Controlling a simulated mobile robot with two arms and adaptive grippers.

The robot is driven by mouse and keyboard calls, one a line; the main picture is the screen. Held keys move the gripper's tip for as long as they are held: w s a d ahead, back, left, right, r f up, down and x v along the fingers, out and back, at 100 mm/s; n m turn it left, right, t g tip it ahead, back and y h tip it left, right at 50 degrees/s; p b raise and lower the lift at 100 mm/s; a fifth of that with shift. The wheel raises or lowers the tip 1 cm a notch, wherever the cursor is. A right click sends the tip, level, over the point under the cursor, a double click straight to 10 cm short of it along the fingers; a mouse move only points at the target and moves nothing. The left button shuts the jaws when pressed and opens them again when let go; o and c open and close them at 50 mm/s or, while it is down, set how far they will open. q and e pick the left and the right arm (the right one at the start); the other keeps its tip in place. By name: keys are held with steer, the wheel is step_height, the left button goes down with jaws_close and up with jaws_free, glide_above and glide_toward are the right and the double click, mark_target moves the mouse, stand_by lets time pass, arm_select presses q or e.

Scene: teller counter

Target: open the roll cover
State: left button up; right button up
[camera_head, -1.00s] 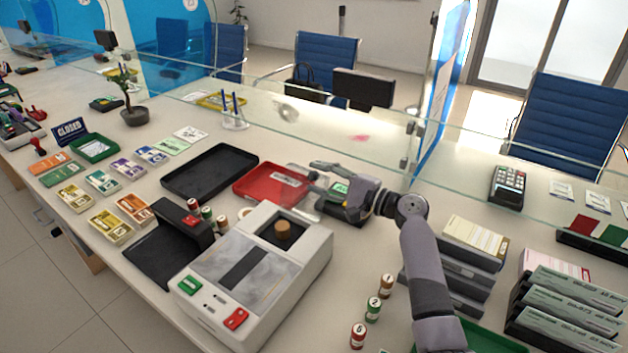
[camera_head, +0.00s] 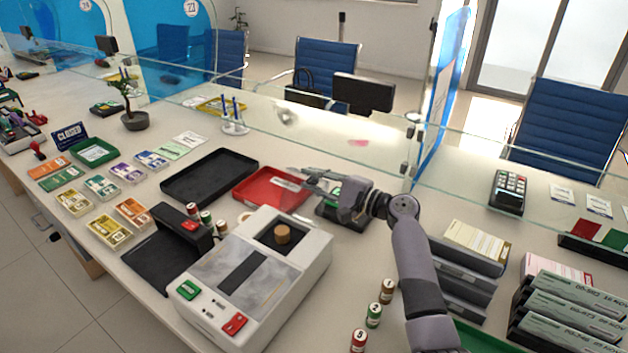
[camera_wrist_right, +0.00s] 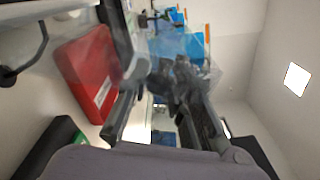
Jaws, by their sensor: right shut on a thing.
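My right gripper (camera_head: 312,181) reaches in from the right, above the right edge of the red tray (camera_head: 262,191) and beside a small dark device with a green screen (camera_head: 338,212). In the right wrist view the fingers (camera_wrist_right: 165,118) are apart, with a clear, see-through panel, which looks like the roll cover (camera_wrist_right: 190,48), at their tips. The exact contact is blurred and hard to make out. The red tray (camera_wrist_right: 88,72) also shows there, to the left of the fingers. My left gripper is out of view.
A grey-white machine (camera_head: 300,275) with a round wooden knob stands in front of the gripper. A black tray (camera_head: 205,177) lies left of the red one. Glass panels (camera_head: 345,135) run behind. Coin rolls (camera_head: 374,315) and file racks (camera_head: 465,275) stand to the right.

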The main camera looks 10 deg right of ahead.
jaws_close()
